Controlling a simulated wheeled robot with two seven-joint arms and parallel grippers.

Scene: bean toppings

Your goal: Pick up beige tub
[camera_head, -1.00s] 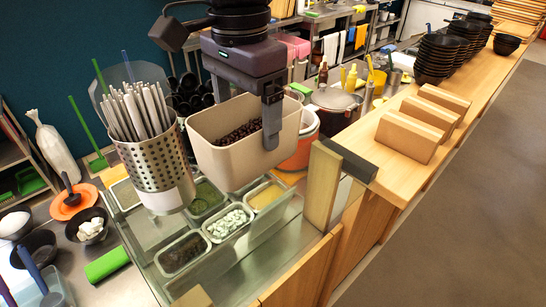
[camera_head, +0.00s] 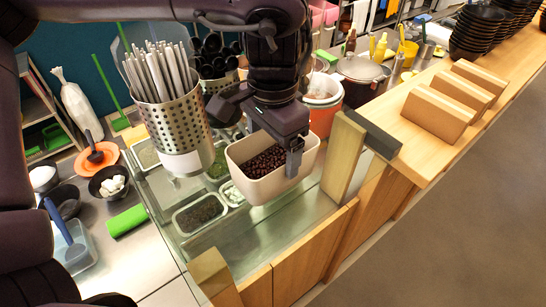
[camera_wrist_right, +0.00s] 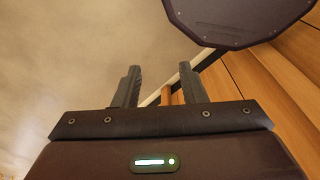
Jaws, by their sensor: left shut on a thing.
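The beige tub (camera_head: 262,186) holds dark beans (camera_head: 264,161) and hangs upright above the glass counter in the head view. My left gripper (camera_head: 292,160) is shut on the tub's near right wall, with one finger showing outside it. The tub hides part of the topping trays beneath it. My right gripper (camera_wrist_right: 158,88) shows only in the right wrist view. Its two fingers are apart with nothing between them.
A perforated steel holder of utensils (camera_head: 178,125) stands left of the tub. An orange bucket (camera_head: 322,110) is behind it. A wooden post (camera_head: 343,155) stands to the right. Topping trays (camera_head: 200,212) sit below. Wooden holders (camera_head: 437,112) line the right counter.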

